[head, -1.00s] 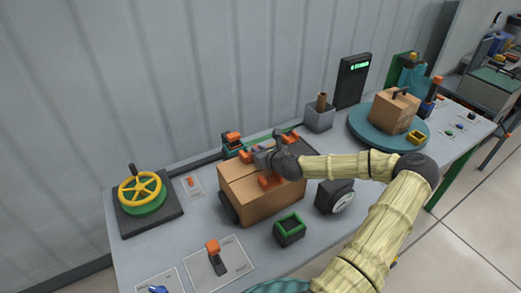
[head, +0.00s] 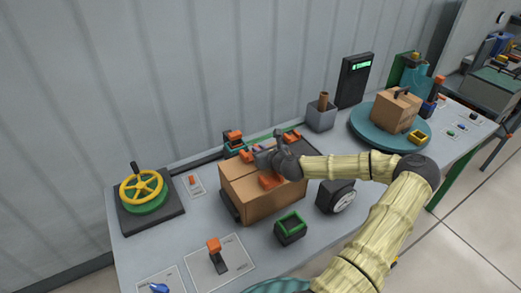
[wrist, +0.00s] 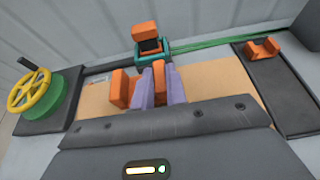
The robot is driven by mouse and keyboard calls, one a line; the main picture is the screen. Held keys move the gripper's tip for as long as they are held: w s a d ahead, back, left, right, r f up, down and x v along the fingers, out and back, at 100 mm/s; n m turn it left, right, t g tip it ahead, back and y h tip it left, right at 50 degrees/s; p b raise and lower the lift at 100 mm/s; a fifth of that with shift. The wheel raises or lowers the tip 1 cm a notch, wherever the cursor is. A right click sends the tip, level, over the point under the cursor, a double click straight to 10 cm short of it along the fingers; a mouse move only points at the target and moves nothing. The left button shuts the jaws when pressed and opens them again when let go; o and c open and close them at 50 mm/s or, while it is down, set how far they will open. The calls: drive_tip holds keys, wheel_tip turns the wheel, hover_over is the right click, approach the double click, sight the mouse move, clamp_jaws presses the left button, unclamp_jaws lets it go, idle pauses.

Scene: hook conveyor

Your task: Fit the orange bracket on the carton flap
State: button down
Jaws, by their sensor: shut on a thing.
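The brown carton (head: 262,203) stands on the workbench, and its top also shows in the wrist view (wrist: 98,99). My gripper (wrist: 160,90) is above the far part of the carton top, its fingers shut on an orange bracket (wrist: 158,74). An orange block (wrist: 121,88) shows just left of the fingers; I cannot tell whether it is part of the same bracket. My gripper hides the middle of the carton top, and I cannot tell whether the held bracket touches a flap.
An orange bracket (wrist: 263,50) lies on a dark tray behind right. A teal holder (wrist: 152,57) with an orange-topped part stands behind the carton. A gauge (head: 337,197) and a green-rimmed box (head: 290,228) stand close in front. The yellow handwheel (head: 142,187) is left.

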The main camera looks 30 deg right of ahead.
drive_tip(key=shift+s+f, duration=0.15)
drive_tip(key=shift+f, duration=0.2)
drive_tip(key=c, duration=1.3)
unclamp_jaws()
drive_tip(key=shift+c, duration=0.2)
drive_tip(key=shift+s+d+r, duration=0.1)
drive_tip(key=shift+s, duration=0.2)
drive_tip(key=b+v, duration=0.2)
drive_tip(key=v, duration=1.4)
drive_tip(key=shift+s+r, duration=0.2)
drive_tip(key=shift+r, duration=0.35)
drive_tip(key=shift+w, duration=0.1)
